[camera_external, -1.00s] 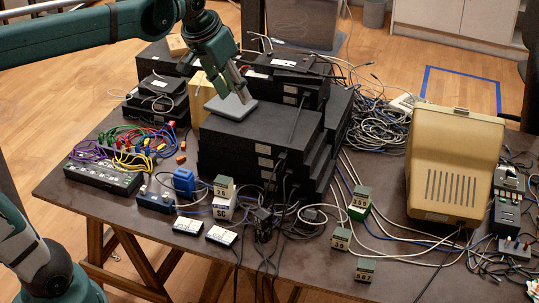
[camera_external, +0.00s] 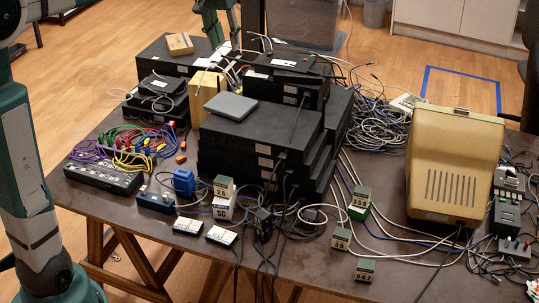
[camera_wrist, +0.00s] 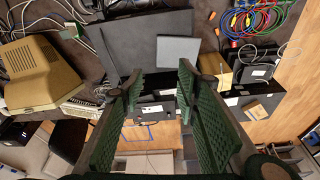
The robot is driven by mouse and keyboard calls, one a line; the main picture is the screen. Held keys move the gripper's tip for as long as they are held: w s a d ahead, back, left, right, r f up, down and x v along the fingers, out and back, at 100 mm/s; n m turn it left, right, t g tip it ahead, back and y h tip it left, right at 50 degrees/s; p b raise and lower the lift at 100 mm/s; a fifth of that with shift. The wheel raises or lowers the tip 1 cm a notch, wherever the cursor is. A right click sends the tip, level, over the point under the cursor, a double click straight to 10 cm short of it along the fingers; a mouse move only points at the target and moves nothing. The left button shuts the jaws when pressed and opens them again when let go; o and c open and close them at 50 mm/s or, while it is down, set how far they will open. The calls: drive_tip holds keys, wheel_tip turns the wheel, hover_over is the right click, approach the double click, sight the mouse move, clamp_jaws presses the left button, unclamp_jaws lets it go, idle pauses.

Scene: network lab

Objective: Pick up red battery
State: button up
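A small red-orange block (camera_external: 181,158) lies on the table to the right of the coloured cables, with another small orange piece close behind it. Either may be the red battery, but they are too small to tell. In the wrist view a small red piece (camera_wrist: 217,32) shows beside the coloured cables at the upper right. My gripper (camera_wrist: 161,72) is open, with nothing between its green fingers. In the external view my gripper (camera_external: 217,38) is behind the black equipment stack, well away from the red-orange pieces and partly hidden.
A black equipment stack (camera_external: 238,140) with a grey flat box (camera_external: 229,106) on top fills the table's middle. Coloured cables (camera_external: 128,140) and a black power strip (camera_external: 103,178) are at the left. A beige monitor (camera_external: 453,165) stands at the right. Loose cables cover much of the table.

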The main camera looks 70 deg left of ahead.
drive_tip(key=s+a+f+n+g, duration=0.1)
drive_tip(key=a+f, duration=0.1)
drive_tip(key=a, duration=0.8)
drive_tip(key=s+a+f+n, duration=0.1)
drive_tip(key=a+f, duration=0.1)
drive_tip(key=a, duration=0.9)
drive_tip(key=n+g+h, duration=0.1)
drive_tip(key=n+h, duration=0.1)
drive_tip(key=n, duration=0.1)
hover_over(178, 124)
wheel_tip(178, 124, down, 41)
drive_tip(key=shift+a+f, duration=0.1)
drive_tip(key=shift+f, duration=0.1)
drive_tip(key=shift+f, duration=1.25)
drive_tip(key=shift+f+b, duration=0.3)
drive_tip(key=shift+f, duration=2.3)
